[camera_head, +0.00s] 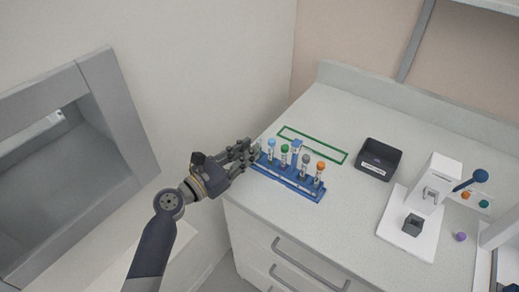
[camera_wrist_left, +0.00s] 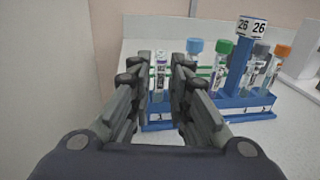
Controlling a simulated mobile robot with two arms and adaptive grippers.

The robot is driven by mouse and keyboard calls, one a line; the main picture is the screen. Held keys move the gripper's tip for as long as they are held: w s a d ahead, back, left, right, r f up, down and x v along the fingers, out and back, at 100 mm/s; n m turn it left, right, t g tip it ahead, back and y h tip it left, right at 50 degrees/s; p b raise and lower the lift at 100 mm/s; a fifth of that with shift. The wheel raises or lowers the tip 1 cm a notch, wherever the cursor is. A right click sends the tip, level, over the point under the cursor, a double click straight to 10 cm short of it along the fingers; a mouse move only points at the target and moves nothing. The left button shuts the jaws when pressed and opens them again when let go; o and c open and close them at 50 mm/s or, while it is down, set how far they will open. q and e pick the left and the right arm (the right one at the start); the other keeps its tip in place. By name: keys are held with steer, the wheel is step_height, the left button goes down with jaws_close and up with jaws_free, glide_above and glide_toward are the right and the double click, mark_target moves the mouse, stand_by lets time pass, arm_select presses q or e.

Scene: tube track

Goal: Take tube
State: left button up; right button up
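A blue rack (camera_head: 288,182) stands near the left edge of the counter and holds several capped tubes. The blue-capped tube (camera_head: 271,145), green-capped tube (camera_head: 285,151), grey-capped tube (camera_head: 305,161) and orange-capped tube (camera_head: 319,170) stand upright in it. My left gripper (camera_head: 250,153) is at the rack's left end. In the left wrist view, a pale-capped tube (camera_wrist_left: 160,72) shows in the gap between the open fingers (camera_wrist_left: 161,85), at the rack's left end. I cannot tell whether the fingers touch it. My right gripper is not in view.
A green outline (camera_head: 327,150) is marked on the counter behind the rack. A black box (camera_head: 378,158) and a white device (camera_head: 407,222) stand to the right. A purple cap-like piece (camera_head: 460,237) lies near the device. A wall is close on the left.

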arm_select(q)
steer(key=x, duration=0.3)
steer(key=shift+w+d, duration=0.25)
steer(key=shift+w+d+f, duration=0.1)
steer(key=shift+w+d, duration=0.15)
steer(key=shift+d, duration=0.05)
steer(key=shift+w+d+f, duration=0.1)
steer(key=c, duration=0.4)
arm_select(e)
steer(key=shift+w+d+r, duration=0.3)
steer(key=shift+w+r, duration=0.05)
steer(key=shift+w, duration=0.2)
arm_select(q)
step_height(320, 180, up, 9)
steer(key=p, duration=0.3)
steer(key=shift+r, duration=0.55)
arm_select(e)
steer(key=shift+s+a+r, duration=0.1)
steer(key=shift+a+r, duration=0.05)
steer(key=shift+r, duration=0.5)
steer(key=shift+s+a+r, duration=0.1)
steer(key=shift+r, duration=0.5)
